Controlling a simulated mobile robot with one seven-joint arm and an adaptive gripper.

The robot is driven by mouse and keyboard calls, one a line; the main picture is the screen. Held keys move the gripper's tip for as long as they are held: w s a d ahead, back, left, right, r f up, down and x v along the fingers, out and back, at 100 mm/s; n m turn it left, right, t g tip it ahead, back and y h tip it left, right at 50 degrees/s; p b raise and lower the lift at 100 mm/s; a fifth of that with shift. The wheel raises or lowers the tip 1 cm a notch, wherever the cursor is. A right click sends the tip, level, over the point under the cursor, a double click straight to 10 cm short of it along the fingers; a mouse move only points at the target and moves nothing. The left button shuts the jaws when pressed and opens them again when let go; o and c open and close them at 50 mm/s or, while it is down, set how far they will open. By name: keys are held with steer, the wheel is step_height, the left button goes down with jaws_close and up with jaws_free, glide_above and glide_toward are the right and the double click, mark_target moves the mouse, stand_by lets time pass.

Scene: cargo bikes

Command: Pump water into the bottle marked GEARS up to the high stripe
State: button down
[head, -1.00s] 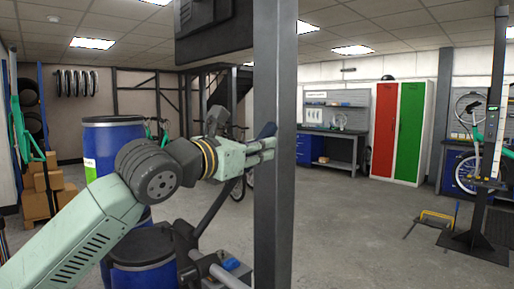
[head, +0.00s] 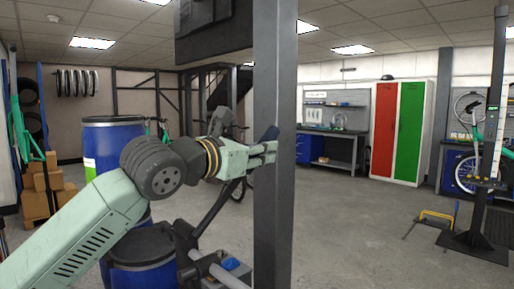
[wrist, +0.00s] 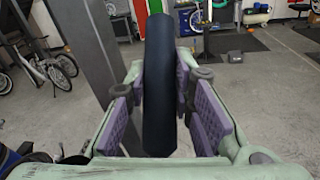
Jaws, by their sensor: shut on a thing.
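In the head view the dark blue grip (head: 267,133) sticks up above the fingers. It seems to be the end of the black lever (head: 218,207) slanting up from the pump (head: 184,240) by the lower blue drum (head: 145,275). I cannot make out a bottle marked GEARS, a stripe or any water.
The grey post (head: 274,215) stands upright close to my gripper. A taller blue drum (head: 113,133) is behind my arm. A grey pipe (head: 222,272) and a small blue thing (head: 232,264) are at the bottom.

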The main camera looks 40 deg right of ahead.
mark_target(239, 180)
steer(key=d+f+y, duration=0.2)
steer(key=f+y, duration=0.2)
steer(key=f, duration=0.3)
steer(key=d+f+m+g+y, duration=0.1)
steer(key=d+f+y, duration=0.2)
steer(key=f, duration=0.5)
steer(key=shift+w+y+p, duration=0.15)
steer(key=shift+y+p, duration=0.25)
steer(key=shift+y, duration=0.5)
steer(key=shift+a+f, duration=0.1)
steer(key=shift+f, duration=0.1)
steer(key=c, duration=1.7)
jaws_free()
steer(key=o, duration=0.3)
steer(key=shift+r, duration=0.15)
steer(key=shift+o, duration=0.2)
steer(key=shift+r, duration=0.1)
steer(key=v, duration=1.1)
steer(key=shift+a+r, duration=0.3)
